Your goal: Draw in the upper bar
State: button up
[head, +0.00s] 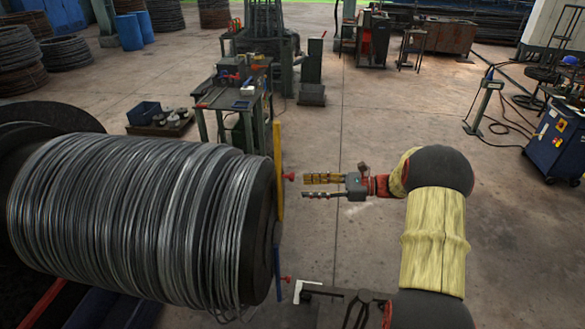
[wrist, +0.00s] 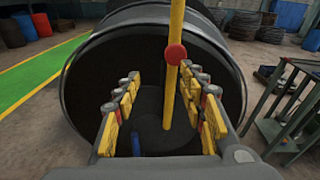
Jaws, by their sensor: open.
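The upper bar is a yellow bar (head: 279,165) standing upright across the end face of the wire drum (head: 262,225). A red knob (head: 289,177) sticks out from it. In the wrist view the yellow bar (wrist: 176,22) runs up the picture, with its red knob (wrist: 175,54) just above my fingertips. My gripper (head: 304,187) is open and empty, pointing left at the knob, close to it. In the wrist view my gripper (wrist: 165,84) has one finger set on each side of the bar. I cannot tell any contact.
A blue lower bar (head: 277,272) with a red knob (head: 286,280) sits below the yellow one. A black stand with a white bracket (head: 305,289) is near the drum's lower right. A green workbench (head: 238,105) stands behind.

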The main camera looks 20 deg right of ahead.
aim_at(292, 177)
jog(key=shift+m+t+y, duration=0.3)
jog(key=shift+m+t, duration=0.4)
jog(key=w+a, duration=0.2)
jog(key=w+a+r, duration=0.1)
jog(key=w+a, duration=0.1)
jog(key=w, duration=0.1)
jog(key=shift+w+a+r+p, duration=0.15)
jog(key=shift+p, duration=0.2)
jog(key=shift+c, duration=0.5)
grip_shut()
